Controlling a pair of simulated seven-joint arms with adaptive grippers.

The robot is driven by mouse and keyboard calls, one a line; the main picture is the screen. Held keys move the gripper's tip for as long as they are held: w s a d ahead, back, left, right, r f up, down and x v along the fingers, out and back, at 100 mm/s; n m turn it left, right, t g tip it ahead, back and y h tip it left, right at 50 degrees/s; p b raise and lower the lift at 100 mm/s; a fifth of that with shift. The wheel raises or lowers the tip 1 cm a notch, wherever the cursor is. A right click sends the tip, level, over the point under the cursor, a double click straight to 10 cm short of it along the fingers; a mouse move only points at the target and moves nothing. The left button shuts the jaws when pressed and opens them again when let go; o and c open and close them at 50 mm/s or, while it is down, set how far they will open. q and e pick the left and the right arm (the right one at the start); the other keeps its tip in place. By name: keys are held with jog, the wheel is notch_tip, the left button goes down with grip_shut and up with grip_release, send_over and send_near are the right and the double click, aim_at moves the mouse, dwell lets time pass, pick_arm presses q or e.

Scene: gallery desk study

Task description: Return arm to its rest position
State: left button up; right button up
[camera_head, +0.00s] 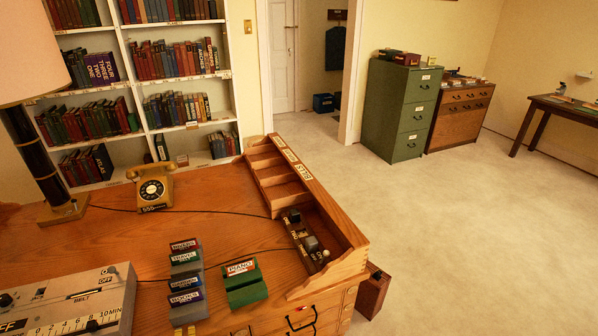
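Neither of my grippers nor my arms can be made out in the head view. The wooden desk (110,240) fills the lower left of the picture. Black curved shapes (302,320) at the desk's lower right edge look like drawer handles.
On the desk stand a yellow telephone (152,188), a lamp (30,150), a belt control box (70,305), several small labelled boxes (186,262), a green box (245,284) and a wooden organizer (333,222) holding small dark items. The floor (460,230) to the right is clear.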

pick_arm(q)
jog(key=s+a+n+g, duration=0.1)
jog(key=s+a+n, duration=0.4)
jog(key=s+n, duration=0.3)
jog(key=s+d+f+g+h, duration=0.1)
jog(key=d+f+g+h, duration=0.15)
jog(key=f, duration=1.35)
jog(key=s+d+f+g+h, duration=0.1)
jog(key=s+d+f, duration=0.15)
jog(key=f, duration=1.35)
jog(key=s+d+f+n+g+h, duration=0.1)
jog(key=s+f+n+g, duration=0.1)
jog(key=s+f, duration=1.8)
jog(key=shift+s+f+n+g, duration=0.35)
jog(key=shift+s+n, duration=0.15)
